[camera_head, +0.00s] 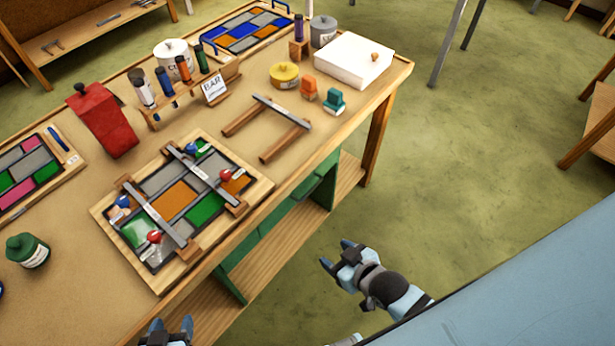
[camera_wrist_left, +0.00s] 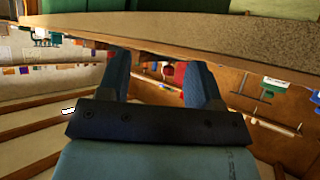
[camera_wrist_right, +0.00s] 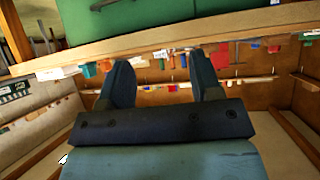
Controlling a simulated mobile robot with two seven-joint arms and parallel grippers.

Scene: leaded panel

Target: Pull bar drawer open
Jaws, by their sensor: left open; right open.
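Green drawer fronts (camera_head: 275,220) sit under the front edge of the workbench. No drawer label is readable, so I cannot tell which is the bar drawer. My right gripper (camera_head: 338,255) is open and empty, in front of the bench and apart from the green fronts. In the right wrist view its two fingers (camera_wrist_right: 158,80) are spread, with a green panel (camera_wrist_right: 150,15) beyond them. My left gripper (camera_head: 168,328) is at the bottom edge of the head view, in front of the bench. Its fingers (camera_wrist_left: 158,75) are spread and empty in the left wrist view.
The benchtop (camera_head: 75,235) holds a leaded panel (camera_head: 175,195) with clamp bars, a BAR sign (camera_head: 214,88), a red bag (camera_head: 103,120), a white box (camera_head: 353,60) and bottles. A wooden lower shelf (camera_head: 260,262) runs beneath.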

